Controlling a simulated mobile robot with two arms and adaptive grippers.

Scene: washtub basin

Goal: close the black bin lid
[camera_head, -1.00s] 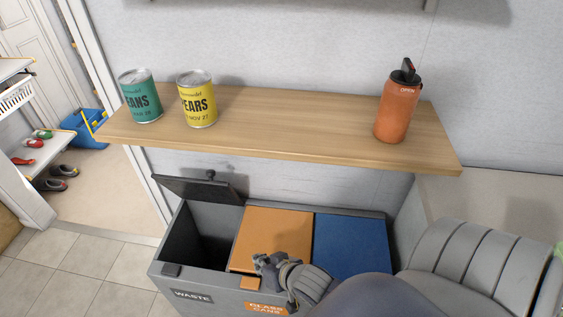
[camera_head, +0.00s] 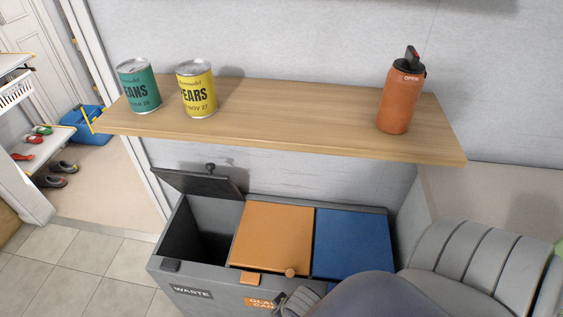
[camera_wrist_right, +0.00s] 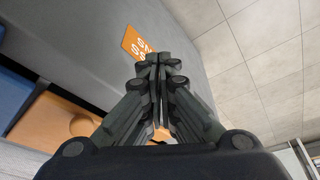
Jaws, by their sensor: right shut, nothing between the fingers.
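The black bin lid (camera_head: 200,184) stands raised at the back of the left compartment of the grey bin unit (camera_head: 210,267), with a small round knob near its top edge. The compartment below it, labelled WASTE, is open and dark inside. My right gripper (camera_head: 288,300) is low in front of the bin, by the orange label, partly cut off by the picture's lower edge. In the right wrist view its fingers (camera_wrist_right: 156,62) are together and empty, with the bin's grey front beside them. My left gripper is in neither view.
The orange lid (camera_head: 274,237) and blue lid (camera_head: 352,243) lie shut. A wooden shelf (camera_head: 290,132) overhangs the bin, carrying a green can (camera_head: 139,88), a yellow can (camera_head: 197,91) and an orange bottle (camera_head: 400,100). Tiled floor at left is clear.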

